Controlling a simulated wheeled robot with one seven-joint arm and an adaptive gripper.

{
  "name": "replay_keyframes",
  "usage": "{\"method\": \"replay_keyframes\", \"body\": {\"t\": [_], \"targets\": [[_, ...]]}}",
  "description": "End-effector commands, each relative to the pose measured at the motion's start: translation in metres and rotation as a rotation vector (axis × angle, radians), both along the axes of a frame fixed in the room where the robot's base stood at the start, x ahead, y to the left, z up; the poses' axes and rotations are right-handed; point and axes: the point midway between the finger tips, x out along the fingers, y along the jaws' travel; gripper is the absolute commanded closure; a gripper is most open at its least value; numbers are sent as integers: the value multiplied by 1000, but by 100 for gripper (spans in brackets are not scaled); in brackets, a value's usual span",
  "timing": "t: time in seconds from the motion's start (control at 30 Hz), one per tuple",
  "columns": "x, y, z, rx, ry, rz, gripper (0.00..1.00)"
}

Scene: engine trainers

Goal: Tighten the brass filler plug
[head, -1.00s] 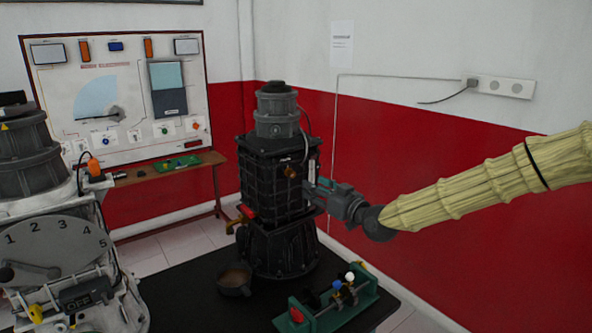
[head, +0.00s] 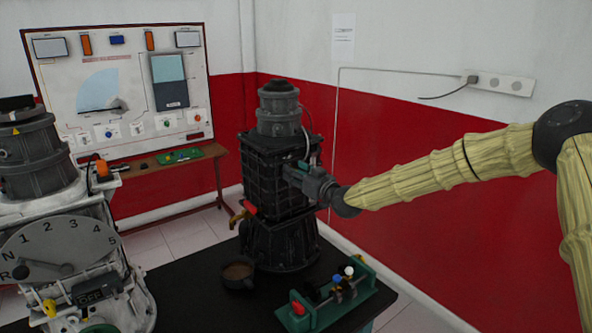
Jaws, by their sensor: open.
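A black ribbed engine housing (head: 268,198) stands upright on the dark bench, with a grey cylindrical top (head: 279,108). My gripper (head: 289,171) is open and reaches in from the right, its fingers against or just in front of the upper face of the housing. The brass filler plug is hidden behind the fingers; I cannot tell whether they touch it or sit around it. A brass tap with a red handle (head: 243,212) sticks out from the lower left of the housing.
A dark pan (head: 238,276) with brownish contents sits at the housing's foot. A green fixture with coloured knobs (head: 328,300) stands at the bench's (head: 190,290) front right. A grey trainer with a numbered dial (head: 62,245) stands left. A display board (head: 125,85) is behind.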

Motion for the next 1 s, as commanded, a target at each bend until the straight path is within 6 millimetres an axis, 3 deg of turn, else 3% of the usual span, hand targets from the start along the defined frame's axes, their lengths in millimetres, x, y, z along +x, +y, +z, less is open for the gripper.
{"method": "replay_keyframes", "body": {"t": [0.37, 0.5, 0.6, 1.0], "targets": [[3, 2, -1, 0, 0, 0, 61], [3, 2, -1, 0, 0, 0, 86], [3, 2, -1, 0, 1, 0, 100], [3, 2, -4, 44, 32, 0, 100]]}}
